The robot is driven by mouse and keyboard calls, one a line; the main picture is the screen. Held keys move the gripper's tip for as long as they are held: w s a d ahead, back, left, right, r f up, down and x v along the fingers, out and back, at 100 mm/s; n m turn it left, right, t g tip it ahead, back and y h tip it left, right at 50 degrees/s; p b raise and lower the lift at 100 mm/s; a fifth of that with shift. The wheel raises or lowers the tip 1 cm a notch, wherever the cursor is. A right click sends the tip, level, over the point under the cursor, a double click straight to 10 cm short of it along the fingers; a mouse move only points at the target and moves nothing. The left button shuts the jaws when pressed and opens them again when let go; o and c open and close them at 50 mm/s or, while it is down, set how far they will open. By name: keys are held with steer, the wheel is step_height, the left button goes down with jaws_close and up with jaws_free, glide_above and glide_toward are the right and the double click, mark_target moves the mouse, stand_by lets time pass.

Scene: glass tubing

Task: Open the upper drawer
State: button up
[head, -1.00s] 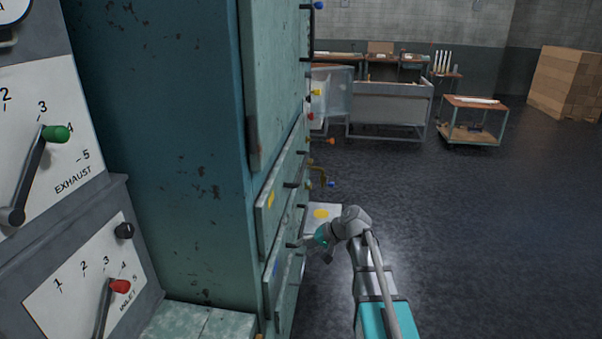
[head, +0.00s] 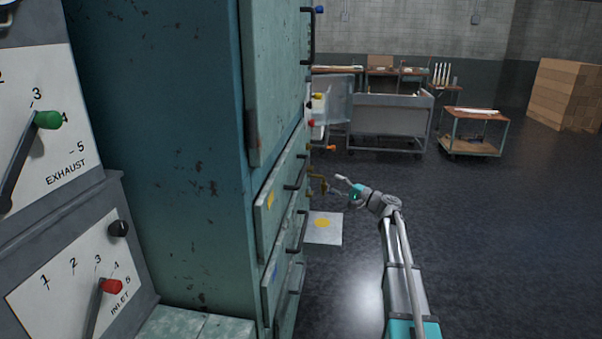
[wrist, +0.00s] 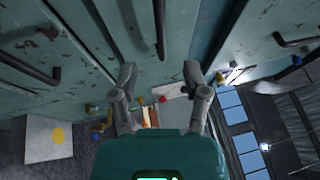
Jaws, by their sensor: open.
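The upper drawer (head: 279,196) has a yellow label and sits in the teal cabinet below its tall door. Its front looks flush with the cabinet, with a dark bar handle (head: 295,173). A lower drawer (head: 283,262) with a blue label is under it. My gripper (head: 338,186) is open and empty, in front of the drawer fronts and apart from them, to the right of the upper handle. In the wrist view my gripper (wrist: 160,75) spreads its fingers with a dark bar handle (wrist: 160,30) beyond the gap; which handle this is I cannot tell.
A brass fitting (head: 317,183) shows beside the gripper. A pale plate with a yellow spot (head: 323,232) lies low beside the cabinet. Control panels with levers (head: 70,270) stand at the left. The floor (head: 500,240) to the right is clear.

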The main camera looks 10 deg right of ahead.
mark_target(303, 168)
stand_by(0.3)
steer(key=p+x, duration=0.2)
steer(key=x, duration=1.1)
steer(key=shift+w+a, duration=0.2)
steer(key=shift+a, duration=0.2)
jaws_close()
steer(key=shift+a, duration=0.2)
steer(key=shift+s+d, duration=0.1)
